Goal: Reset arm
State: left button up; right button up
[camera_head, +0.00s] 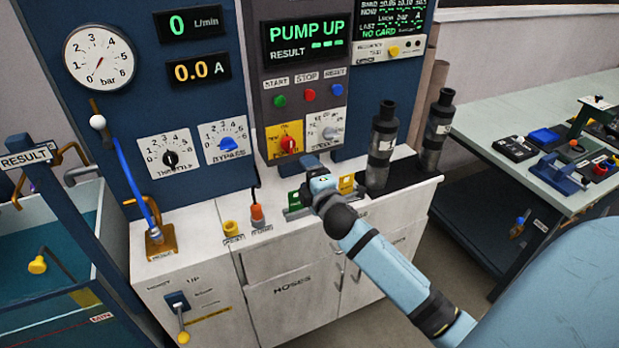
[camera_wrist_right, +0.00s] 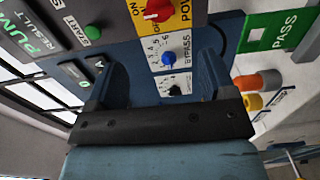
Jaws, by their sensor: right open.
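My right arm (camera_head: 385,262), light blue with dark joints, reaches in from the lower right of the head view. Its gripper (camera_head: 316,184) is over the white cabinet top, in front of the panel with the red POWER knob (camera_head: 288,144). In the right wrist view the gripper (camera_wrist_right: 158,75) is open, with its two dark fingers apart and nothing between them. Beyond the fingers are the red knob (camera_wrist_right: 158,11) and the blue BYPASS knob (camera_wrist_right: 168,58). My left gripper is not in view.
The green PASS block (camera_wrist_right: 283,31) stands near the gripper. Two dark cylinders (camera_head: 381,150) (camera_head: 437,132) stand to its right. An orange-capped piece (camera_head: 257,214) and a yellow one (camera_head: 231,229) are at the cabinet's front. A blue tank (camera_head: 60,262) is at left, a workbench (camera_head: 500,115) at right.

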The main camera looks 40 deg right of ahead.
jog(key=shift+s+a, duration=0.1)
jog(key=shift+s, duration=0.15)
dwell(0.3)
jog(key=s+a+f+m+g+y+p, duration=0.3)
jog(key=s+a+f+m, duration=0.3)
jog(key=s+a, duration=0.4)
jog(key=s+a+f+m+g+y+p, duration=0.3)
jog(key=s+a+f, duration=0.6)
jog(key=s, duration=0.6)
jog(key=a+m+y+p, duration=0.1)
jog(key=m+p, duration=0.1)
jog(key=m, duration=0.1)
jog(key=shift+y, duration=0.3)
jog(key=shift+f, duration=0.1)
